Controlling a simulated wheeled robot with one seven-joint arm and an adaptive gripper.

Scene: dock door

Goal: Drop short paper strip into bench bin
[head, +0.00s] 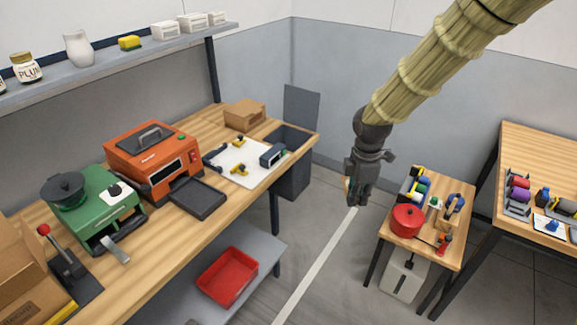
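My gripper (358,198) hangs pointing down over the open floor between the bench and the small table. Its fingers are dark and small here, so I cannot tell whether they are open or shut. A small tan patch (346,188) shows at the gripper's left side; I cannot tell whether it is the short paper strip. No other strip can be made out. A dark grey bin (294,180), which looks like the bench bin, is at the far right end of the wooden bench (232,197), its grey lid (301,108) raised. My gripper is right of the bin and apart from it.
The bench holds an orange machine (150,155), a green machine (95,208), a white board with tools (240,170) and a cardboard box (244,114). A red tray (228,275) sits on the lower shelf. A red pot (407,219) stands on the small table (425,240).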

